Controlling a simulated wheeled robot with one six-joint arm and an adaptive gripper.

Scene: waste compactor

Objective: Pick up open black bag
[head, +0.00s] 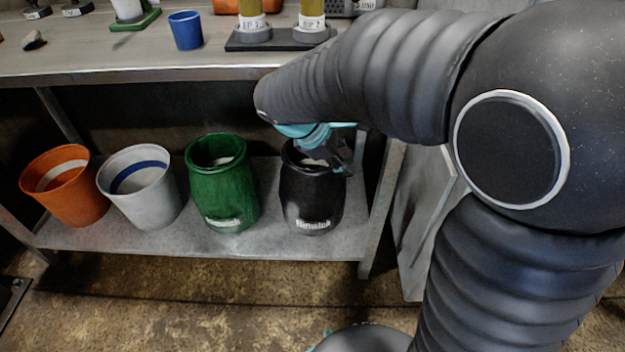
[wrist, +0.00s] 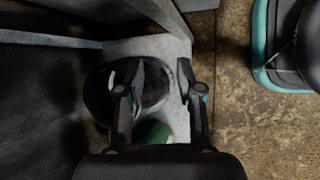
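The open black bag (head: 311,205) stands upright on the lower shelf, its mouth facing up and a pale label on its front. My gripper (head: 340,160) is at the right side of its rim, partly hidden by my arm. In the wrist view, my gripper (wrist: 161,76) is open, with its two fingers apart. One finger is over the mouth of the black bag (wrist: 98,98) and the other is beyond its rim. Whether either finger touches the bag cannot be told.
A green bag (head: 223,195) stands left of the black one, then a white bin (head: 150,202) and an orange bin (head: 78,200). The workbench top (head: 120,62) overhangs the lower shelf (head: 265,240). A shelf leg (head: 378,215) stands close to the right.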

